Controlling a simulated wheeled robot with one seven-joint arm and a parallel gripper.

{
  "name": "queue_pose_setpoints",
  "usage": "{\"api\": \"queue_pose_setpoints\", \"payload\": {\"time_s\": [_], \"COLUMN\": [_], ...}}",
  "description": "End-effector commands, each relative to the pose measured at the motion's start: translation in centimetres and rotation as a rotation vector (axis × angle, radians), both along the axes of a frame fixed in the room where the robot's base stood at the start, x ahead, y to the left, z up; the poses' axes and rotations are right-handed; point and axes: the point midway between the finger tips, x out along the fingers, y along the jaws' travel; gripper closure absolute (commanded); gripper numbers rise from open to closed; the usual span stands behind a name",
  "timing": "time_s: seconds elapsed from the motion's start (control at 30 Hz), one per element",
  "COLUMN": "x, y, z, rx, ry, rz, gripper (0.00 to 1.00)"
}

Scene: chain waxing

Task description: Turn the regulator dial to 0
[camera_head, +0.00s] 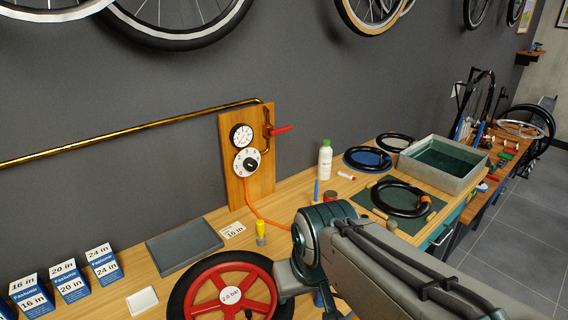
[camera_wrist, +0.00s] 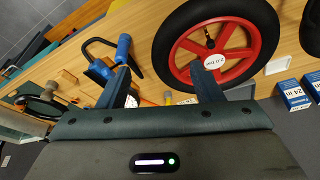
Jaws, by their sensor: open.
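The regulator dial (camera_head: 250,163) is a white disc with a black knob in its middle. It is mounted on an upright wooden board (camera_head: 262,180) on the wall side of the bench, just below a round pressure gauge (camera_head: 242,136). The dial's set number is too small to read. In the head view my arm reaches over the bench at the lower right, well apart from the dial, and hides my fingertips. In the wrist view my gripper (camera_wrist: 165,85) is open and empty, pointing toward the bench. The dial does not show there.
A red-rimmed wheel (camera_head: 231,297) labelled 2.0 bar lies near my gripper. A red-handled valve (camera_head: 280,130) sits beside the gauge, and an orange hose (camera_head: 262,216) runs down from the board. A yellow-topped tool (camera_head: 261,232), a grey tray (camera_head: 184,247) and a white bottle (camera_head: 325,160) stand around.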

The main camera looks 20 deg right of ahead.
Motion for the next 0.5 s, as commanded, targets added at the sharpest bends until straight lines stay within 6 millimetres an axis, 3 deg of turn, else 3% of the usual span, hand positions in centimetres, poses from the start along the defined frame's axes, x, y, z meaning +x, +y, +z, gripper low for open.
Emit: {"api": "queue_pose_setpoints", "payload": {"time_s": [0.17, 0.5], "x": [3.7, 16.0], "y": [-1.2, -5.2], "z": [-0.1, 0.1], "rx": [-0.041, -0.104], "ry": [-0.088, -0.428], "rz": [-0.038, -0.098], "gripper": [0.41, 0.41]}}
